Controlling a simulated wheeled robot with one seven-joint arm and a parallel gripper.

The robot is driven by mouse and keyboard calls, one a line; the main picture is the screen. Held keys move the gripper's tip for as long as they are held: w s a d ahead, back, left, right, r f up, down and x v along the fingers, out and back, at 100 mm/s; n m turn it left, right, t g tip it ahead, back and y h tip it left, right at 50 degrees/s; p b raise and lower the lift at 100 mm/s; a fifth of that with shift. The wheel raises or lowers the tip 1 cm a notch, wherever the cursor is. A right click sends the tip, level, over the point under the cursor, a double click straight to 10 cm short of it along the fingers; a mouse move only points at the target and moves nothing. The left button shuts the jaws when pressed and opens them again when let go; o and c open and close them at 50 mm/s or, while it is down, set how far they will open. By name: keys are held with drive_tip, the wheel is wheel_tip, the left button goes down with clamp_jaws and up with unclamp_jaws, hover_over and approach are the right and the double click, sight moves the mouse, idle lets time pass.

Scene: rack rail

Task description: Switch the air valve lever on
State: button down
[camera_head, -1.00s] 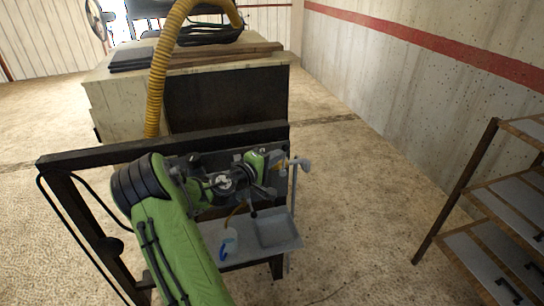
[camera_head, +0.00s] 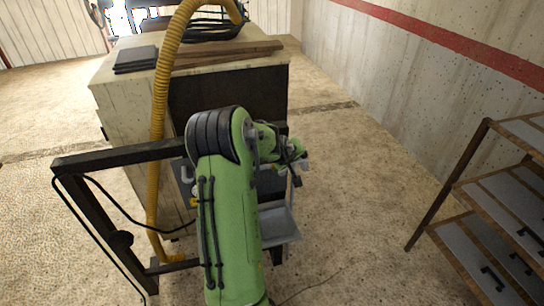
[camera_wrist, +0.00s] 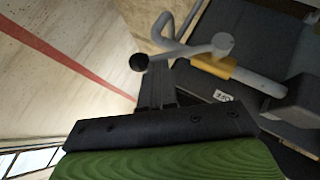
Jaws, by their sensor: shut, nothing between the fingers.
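The air valve shows in the wrist view with a yellow body (camera_wrist: 214,66) on a grey pipe. Its grey lever (camera_wrist: 185,52) runs left from a round hub to a black knob (camera_wrist: 138,62), at an angle to the pipe. My gripper (camera_wrist: 158,76) is shut and empty. Its fingertips appear just below the lever, close to the knob; I cannot tell whether they touch it. In the head view my gripper (camera_head: 296,178) is at the right end of the dark frame, and my arm hides most of the valve area.
A dark panel with a small white label (camera_wrist: 222,96) and a grey block (camera_wrist: 299,98) lie beside the valve. The dark frame (camera_head: 125,158) holds a grey tray (camera_head: 279,225). A yellow hose (camera_head: 158,115) hangs left. A shelf rack (camera_head: 465,185) stands right, with clear floor between.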

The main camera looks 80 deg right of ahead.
sight(305, 163)
drive_tip(key=s+f+t+y, duration=0.1)
drive_tip(key=s+d+f+m+t+y, duration=0.1)
drive_tip(key=s+f+m+t+y, duration=0.1)
drive_tip(key=t, duration=0.1)
drive_tip(key=shift+s+d+f, duration=0.1)
drive_tip(key=shift+d+f, duration=0.3)
drive_tip(key=shift+s, duration=0.15)
idle(0.5)
